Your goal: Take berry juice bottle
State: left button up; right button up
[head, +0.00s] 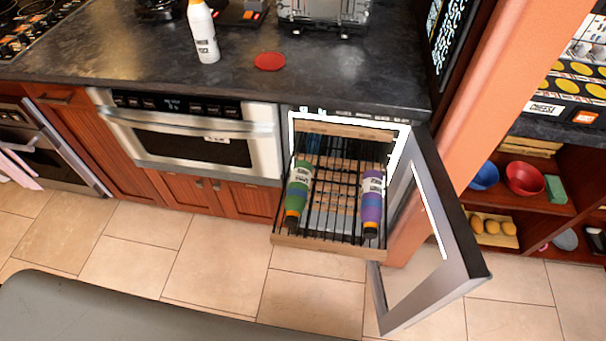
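A purple bottle (372,203) with a white label and dark cap lies in the right part of a pulled-out wire rack (338,235); its colour fits berry juice, but its label is too small to read. A green and blue bottle (298,192) with an orange band lies in the left part of the same rack. Both bottles point their caps toward the rack's front. A white bottle (202,32) with an orange top stands upright on the counter. Neither of my grippers is in view.
The cooler's glass door (455,235) stands open to the right of the rack. A steel microwave drawer (190,140) is shut at the left. A red disc (270,61) lies on the dark counter (120,55). The tiled floor (215,265) in front is clear.

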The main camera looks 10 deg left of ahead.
aim_at(372, 192)
jog(key=l+u, duration=0.25)
jog(key=l, duration=0.4)
jog(key=k+l+u, duration=0.1)
jog(key=l+u, duration=0.15)
jog(key=l, duration=0.4)
jog(key=l+z, duration=0.15)
jog(key=z, duration=0.25)
